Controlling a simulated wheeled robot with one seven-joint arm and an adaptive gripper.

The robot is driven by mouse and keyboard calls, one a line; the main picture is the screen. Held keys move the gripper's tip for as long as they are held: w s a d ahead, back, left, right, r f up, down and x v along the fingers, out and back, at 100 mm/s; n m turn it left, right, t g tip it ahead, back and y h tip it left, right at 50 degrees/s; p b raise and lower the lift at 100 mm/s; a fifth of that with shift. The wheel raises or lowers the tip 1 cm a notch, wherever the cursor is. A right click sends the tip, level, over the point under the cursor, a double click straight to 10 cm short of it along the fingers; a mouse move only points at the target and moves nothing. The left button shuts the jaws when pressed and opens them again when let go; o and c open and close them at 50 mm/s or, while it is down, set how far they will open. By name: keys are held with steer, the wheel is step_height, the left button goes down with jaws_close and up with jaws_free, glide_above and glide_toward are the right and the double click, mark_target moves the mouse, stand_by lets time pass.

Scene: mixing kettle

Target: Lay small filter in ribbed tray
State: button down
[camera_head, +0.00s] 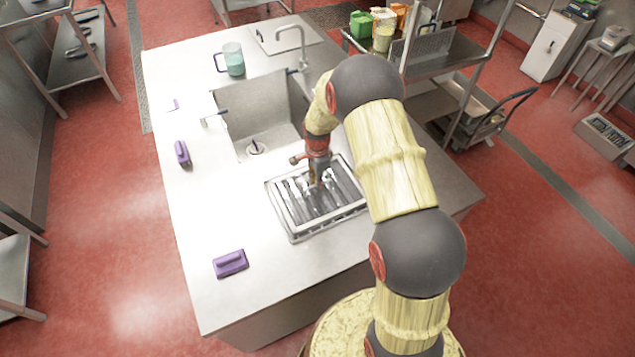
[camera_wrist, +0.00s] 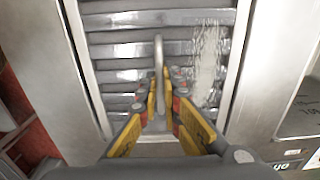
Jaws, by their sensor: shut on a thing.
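The ribbed tray (camera_head: 289,232) is a metal frame with raised slats, lying on the counter to the front right of the sink. Its slats (camera_wrist: 125,48) fill the middle of the wrist view. My gripper (camera_head: 317,181) is over the tray, pointing down. In the wrist view its yellow fingers (camera_wrist: 160,102) are closed on a thin grey piece, which I take to be the small filter (camera_wrist: 158,62). It is seen nearly edge-on, standing up between the fingertips over the slats. I cannot tell whether it touches them. In the head view it is too small to make out.
The sink (camera_head: 255,105) with its tap (camera_head: 290,32) lies behind the tray. The counter's left side is mostly clear. A shelf unit (camera_head: 440,50) stands at the back right.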

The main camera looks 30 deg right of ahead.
steer(key=shift+f, duration=0.3)
stand_by(0.5)
steer(key=c, duration=2)
jaws_free()
steer(key=shift+c, duration=0.2)
steer(key=shift+o, duration=0.7)
steer(key=shift+o, duration=0.3)
steer(key=shift+s+f, duration=0.1)
steer(key=shift+f, duration=0.05)
steer(key=o, duration=0.4)
steer(key=shift+r, duration=0.2)
steer(key=shift+r+p, duration=1.75)
steer(key=shift+r, duration=1.65)
